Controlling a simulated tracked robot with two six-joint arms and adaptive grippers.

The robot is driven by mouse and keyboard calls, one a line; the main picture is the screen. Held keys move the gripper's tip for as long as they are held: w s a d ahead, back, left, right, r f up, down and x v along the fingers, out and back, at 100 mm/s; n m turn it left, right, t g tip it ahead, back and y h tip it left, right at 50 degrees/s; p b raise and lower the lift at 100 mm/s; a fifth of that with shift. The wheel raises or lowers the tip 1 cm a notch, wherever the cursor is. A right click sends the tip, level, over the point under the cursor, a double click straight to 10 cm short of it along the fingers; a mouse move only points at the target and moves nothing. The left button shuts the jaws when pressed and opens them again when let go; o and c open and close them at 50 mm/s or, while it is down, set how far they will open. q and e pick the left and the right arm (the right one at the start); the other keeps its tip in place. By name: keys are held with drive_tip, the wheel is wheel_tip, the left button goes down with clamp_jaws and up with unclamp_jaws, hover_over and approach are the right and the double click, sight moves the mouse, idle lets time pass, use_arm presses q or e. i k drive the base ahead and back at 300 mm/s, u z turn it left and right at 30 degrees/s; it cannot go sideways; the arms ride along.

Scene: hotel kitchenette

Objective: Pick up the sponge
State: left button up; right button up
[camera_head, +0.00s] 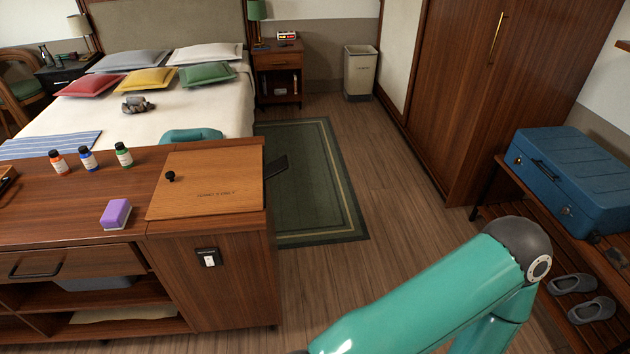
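The sponge (116,214) is a small purple block with a pale lower layer. It rests on the wooden counter top near its front edge, left of the lidded panel. Nothing touches it. A teal link of one of my arms fills the lower right of the head view, well to the right of the sponge. Neither of my grippers can be seen in this view.
Three small bottles, orange (59,163), blue (88,159) and green (123,155), stand behind the sponge. A wooden panel with a black knob (170,176) lies to its right. The counter around the sponge is clear. A blue suitcase (572,180) sits on a rack at right.

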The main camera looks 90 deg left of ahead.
sight(116, 215)
drive_tip(key=z, duration=0.45)
drive_tip(key=i, duration=0.35)
drive_tip(key=u, duration=2.8)
drive_tip(key=i, duration=0.35)
drive_tip(key=u, duration=2.15)
drive_tip(key=k, duration=0.25)
drive_tip(key=u, duration=0.8)
drive_tip(key=i, duration=1.3)
drive_tip(key=z, duration=0.55)
